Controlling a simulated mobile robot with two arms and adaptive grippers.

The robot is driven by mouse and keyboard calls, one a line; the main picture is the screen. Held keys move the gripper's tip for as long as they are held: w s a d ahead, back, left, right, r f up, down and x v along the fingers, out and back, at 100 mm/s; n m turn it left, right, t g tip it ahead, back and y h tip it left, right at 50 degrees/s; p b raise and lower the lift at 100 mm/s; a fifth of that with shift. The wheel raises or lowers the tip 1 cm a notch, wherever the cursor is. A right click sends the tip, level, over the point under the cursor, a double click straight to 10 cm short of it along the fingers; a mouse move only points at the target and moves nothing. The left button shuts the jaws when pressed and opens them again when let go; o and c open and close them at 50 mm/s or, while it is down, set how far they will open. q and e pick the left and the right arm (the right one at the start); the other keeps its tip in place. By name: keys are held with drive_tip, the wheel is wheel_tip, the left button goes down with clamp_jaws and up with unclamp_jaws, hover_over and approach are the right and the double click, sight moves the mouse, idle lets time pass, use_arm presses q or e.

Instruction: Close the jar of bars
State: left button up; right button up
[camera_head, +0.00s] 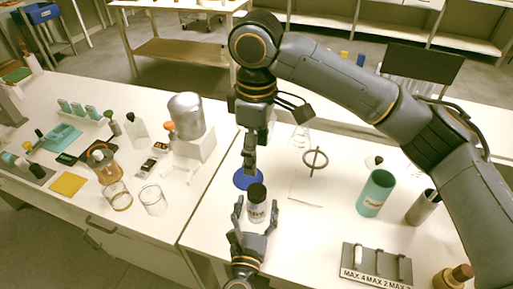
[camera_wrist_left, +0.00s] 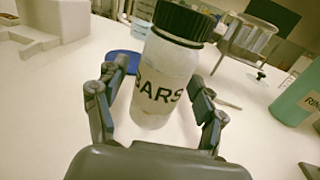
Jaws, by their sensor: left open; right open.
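The jar of bars (camera_head: 256,211) is a clear-to-white bottle with a "BARS" label, standing upright on the white bench. A black ribbed cap (camera_head: 257,193) sits on its top; I cannot tell how tightly. The jar (camera_wrist_left: 163,85) and cap (camera_wrist_left: 183,21) show large in the left wrist view. My left gripper (camera_head: 257,207) is open, with one finger on each side of the jar and visible gaps in the wrist view. My right gripper (camera_head: 250,160) points down, above and slightly behind the cap, apart from it. Its fingers look close together from this angle, but it is open and empty.
A blue disc (camera_head: 247,179) lies just behind the jar. To the right stand a ring stand (camera_head: 315,160), a teal cup (camera_head: 375,193), a metal cylinder (camera_head: 423,207) and a labelled rack (camera_head: 376,265). Glass beakers (camera_head: 153,200) are on the left bench.

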use_arm(q)
drive_tip(key=shift+s, duration=0.1)
drive_tip(key=s, duration=0.4)
drive_tip(key=s+a, duration=0.1)
drive_tip(key=s, duration=0.2)
drive_tip(key=s+a, duration=0.1)
drive_tip(key=s, duration=0.3)
drive_tip(key=shift+s, duration=0.35)
